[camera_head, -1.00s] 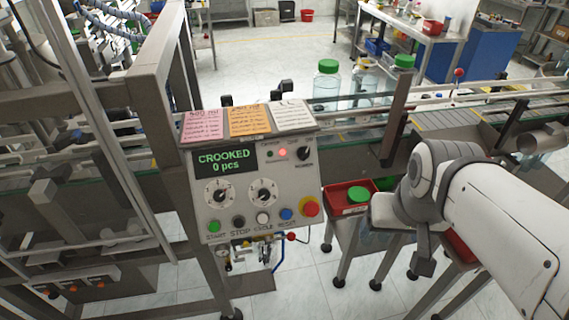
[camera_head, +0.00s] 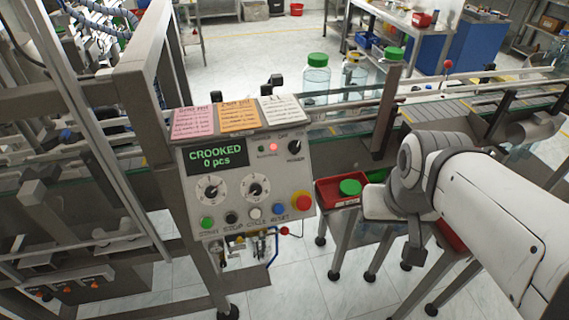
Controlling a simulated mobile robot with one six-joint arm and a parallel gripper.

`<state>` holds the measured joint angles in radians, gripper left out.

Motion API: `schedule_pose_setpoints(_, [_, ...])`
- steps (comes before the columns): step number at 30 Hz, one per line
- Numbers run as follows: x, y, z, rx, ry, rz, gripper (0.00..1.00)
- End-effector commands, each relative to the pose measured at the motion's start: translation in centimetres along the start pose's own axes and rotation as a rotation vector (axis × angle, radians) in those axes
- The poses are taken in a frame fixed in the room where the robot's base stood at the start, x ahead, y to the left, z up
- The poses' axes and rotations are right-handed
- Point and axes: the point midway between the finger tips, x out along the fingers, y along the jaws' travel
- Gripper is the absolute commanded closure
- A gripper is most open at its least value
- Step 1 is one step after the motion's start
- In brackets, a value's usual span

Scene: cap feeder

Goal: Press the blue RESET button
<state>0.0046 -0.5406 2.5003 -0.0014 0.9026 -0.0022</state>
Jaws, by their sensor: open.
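The blue RESET button (camera_head: 278,209) is in the bottom row of the grey control panel (camera_head: 215,172), between the white CYCLE button (camera_head: 254,212) and the large red knob (camera_head: 301,202). The display reads "CROOKED 0 pcs". A red lamp (camera_head: 273,147) is lit near the top right of the panel. My gripper (camera_head: 396,232) is at the end of my white arm, to the right of the panel and apart from it. It is open, with its fingers only partly shown, and nothing is seen in it. Nothing covers the RESET button.
A red bin (camera_head: 326,192) with a green cap (camera_head: 350,187) stands between the panel and my gripper. A green START button (camera_head: 207,223) and black STOP button (camera_head: 231,218) share the row.

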Motion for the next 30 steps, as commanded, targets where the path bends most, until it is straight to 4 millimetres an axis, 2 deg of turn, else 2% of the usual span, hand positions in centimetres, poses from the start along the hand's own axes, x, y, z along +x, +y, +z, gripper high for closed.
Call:
schedule_pose_setpoints(2, [0.00,0.00,0.00,0.000,0.000,0.000,0.61])
schedule_pose_setpoints(16, [0.00,0.00,0.00,0.000,0.000,0.000,0.99])
schedule_pose_setpoints(30, [0.00,0.00,0.00,0.000,0.000,0.000,1.00])
